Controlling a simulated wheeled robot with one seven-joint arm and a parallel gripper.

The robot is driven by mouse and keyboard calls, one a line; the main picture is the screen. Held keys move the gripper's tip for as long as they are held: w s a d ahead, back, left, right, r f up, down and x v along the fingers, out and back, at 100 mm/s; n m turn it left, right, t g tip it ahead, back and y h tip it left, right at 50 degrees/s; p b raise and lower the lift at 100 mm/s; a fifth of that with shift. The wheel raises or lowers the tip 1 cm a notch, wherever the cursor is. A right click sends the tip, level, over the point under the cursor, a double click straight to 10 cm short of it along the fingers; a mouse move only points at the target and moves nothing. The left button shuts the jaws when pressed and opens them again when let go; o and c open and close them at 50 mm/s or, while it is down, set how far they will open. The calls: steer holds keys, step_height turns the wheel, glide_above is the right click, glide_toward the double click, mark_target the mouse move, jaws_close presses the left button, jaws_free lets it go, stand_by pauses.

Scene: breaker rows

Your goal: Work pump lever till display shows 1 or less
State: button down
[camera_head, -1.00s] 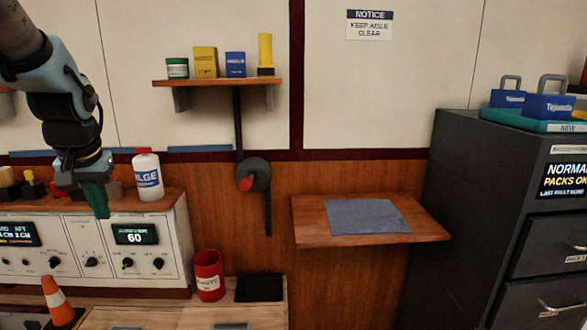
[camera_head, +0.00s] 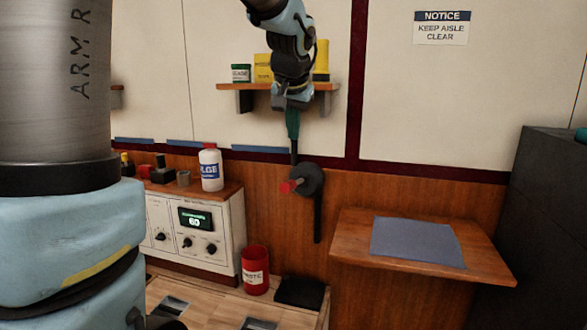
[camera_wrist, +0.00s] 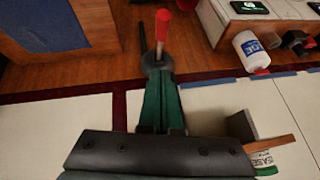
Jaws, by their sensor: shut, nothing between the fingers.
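The pump lever, with a red grip (camera_head: 290,187) on a dark round hub (camera_head: 309,180), is on the wood-panelled wall below the shelf. In the wrist view the red grip (camera_wrist: 162,24) sticks out beyond my fingertips, near the hub (camera_wrist: 152,64). My gripper (camera_head: 293,134) has green fingers pointing down, shut and empty, above the hub in the picture. The fingers also show in the wrist view (camera_wrist: 160,80); whether they touch the hub or bar I cannot tell. The display (camera_head: 195,219) on the white console reads 60.
A shelf (camera_head: 230,87) with containers is behind my wrist. A white bottle (camera_head: 211,168) stands on the console, a red bin (camera_head: 255,270) below. A wooden side shelf (camera_head: 350,250) with a grey-blue mat (camera_head: 417,243) juts out at right. A dark cabinet (camera_head: 550,210) stands far right.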

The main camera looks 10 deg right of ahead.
steer(key=p, duration=0.1)
glide_above(290, 181)
steer(key=s, duration=0.2)
step_height(290, 181, down, 8)
steer(key=f, duration=0.2)
steer(key=shift+s+a+f, duration=0.1)
steer(key=shift+s+f, duration=0.1)
steer(key=shift+f, duration=0.15)
steer(key=shift+a+f, duration=0.2)
steer(key=shift+f, duration=0.55)
